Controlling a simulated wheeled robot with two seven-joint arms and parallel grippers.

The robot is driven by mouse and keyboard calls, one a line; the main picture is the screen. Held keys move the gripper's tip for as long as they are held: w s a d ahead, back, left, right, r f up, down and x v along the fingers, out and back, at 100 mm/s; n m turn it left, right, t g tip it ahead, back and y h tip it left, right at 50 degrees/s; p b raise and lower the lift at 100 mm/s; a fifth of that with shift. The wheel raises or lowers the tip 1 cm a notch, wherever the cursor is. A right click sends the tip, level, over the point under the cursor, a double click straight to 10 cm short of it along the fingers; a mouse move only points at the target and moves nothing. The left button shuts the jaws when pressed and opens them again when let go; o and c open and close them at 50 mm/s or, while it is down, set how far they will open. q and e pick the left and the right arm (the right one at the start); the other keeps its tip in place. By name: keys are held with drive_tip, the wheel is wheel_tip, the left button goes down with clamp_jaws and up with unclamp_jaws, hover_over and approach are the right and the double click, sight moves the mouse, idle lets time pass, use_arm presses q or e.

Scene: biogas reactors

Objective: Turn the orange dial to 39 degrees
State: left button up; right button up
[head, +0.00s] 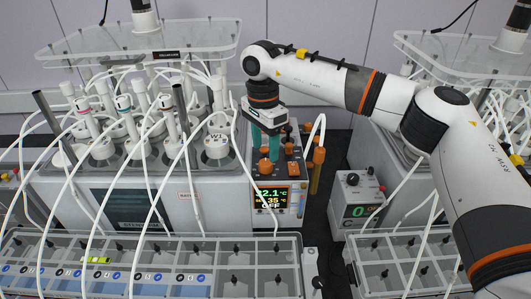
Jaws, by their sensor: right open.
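The heater control unit stands at the centre, with a lit display (269,198) that reads about 2.1 °C on top, 35 °C below and OFF; its first digit is hard to read. An orange dial (265,166) sits just above the display. A second orange knob (293,169) is to its right. My right gripper (265,149) reaches down from above with its teal fingers open and apart, just above and behind the dial. I cannot tell whether a fingertip touches the dial. My left gripper is not in view.
An orange-capped probe (318,156) with a white cable stands right of the control unit. A small grey box (355,196) with a green display is further right. Reactor bottles with many white tubes (128,128) fill the left. Gridded trays (150,268) line the front.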

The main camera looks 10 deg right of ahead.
sight(266, 162)
wheel_tip(266, 162, down, 4)
drive_tip(key=shift+w+r+p, duration=0.1)
drive_tip(key=shift+r+p, duration=0.05)
drive_tip(key=shift+p, duration=0.3)
drive_tip(key=shift+f, duration=0.3)
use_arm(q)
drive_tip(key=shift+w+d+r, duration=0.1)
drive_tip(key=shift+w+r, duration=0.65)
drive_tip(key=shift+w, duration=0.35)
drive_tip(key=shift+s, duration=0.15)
use_arm(e)
drive_tip(key=shift+c, duration=0.3)
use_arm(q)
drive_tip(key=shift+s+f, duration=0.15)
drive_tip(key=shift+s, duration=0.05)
use_arm(e)
drive_tip(key=c, duration=0.9)
